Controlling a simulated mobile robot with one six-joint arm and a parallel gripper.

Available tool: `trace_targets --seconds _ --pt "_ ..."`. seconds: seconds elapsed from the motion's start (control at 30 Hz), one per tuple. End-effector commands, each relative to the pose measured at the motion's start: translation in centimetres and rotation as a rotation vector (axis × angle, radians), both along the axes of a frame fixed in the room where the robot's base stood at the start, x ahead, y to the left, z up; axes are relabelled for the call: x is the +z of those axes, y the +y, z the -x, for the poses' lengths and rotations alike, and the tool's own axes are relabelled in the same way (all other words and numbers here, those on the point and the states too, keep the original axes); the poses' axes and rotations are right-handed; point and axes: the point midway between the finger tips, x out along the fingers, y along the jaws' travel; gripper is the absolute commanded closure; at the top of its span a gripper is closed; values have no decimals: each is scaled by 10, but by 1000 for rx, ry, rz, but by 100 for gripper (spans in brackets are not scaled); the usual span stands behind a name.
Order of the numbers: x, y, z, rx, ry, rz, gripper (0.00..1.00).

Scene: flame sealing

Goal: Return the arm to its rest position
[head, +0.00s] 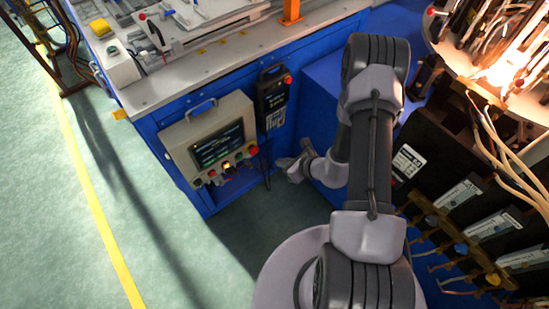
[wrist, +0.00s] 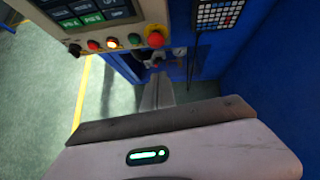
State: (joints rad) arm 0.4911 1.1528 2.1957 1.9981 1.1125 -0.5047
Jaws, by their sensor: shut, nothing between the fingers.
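My arm (head: 371,130) rises from my base and folds over at the elbow, and its forearm drops behind the upper arm. My gripper (head: 284,165) points left, just right of the control box and in front of the blue cabinet. In the wrist view my gripper (wrist: 158,78) shows its two fingers together with nothing between them. Its pale housing with a green light fills the bottom of that view. In the head view the fingers are small and partly lost against the blue cabinet.
A control box (head: 176,136) with a screen, buttons and a red knob (wrist: 155,38) hangs on the blue bench (head: 150,131). A black keypad unit (head: 273,92) hangs beside it. Cables and a glowing machine (head: 520,70) stand at right. Green floor (head: 60,230) is open at left.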

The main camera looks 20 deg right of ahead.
Motion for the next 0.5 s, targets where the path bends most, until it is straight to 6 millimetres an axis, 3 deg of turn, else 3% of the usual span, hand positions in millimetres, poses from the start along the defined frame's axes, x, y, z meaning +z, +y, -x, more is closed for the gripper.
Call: trace_targets --seconds 0.5 --pt "4 -3 6 1 1 0 100"
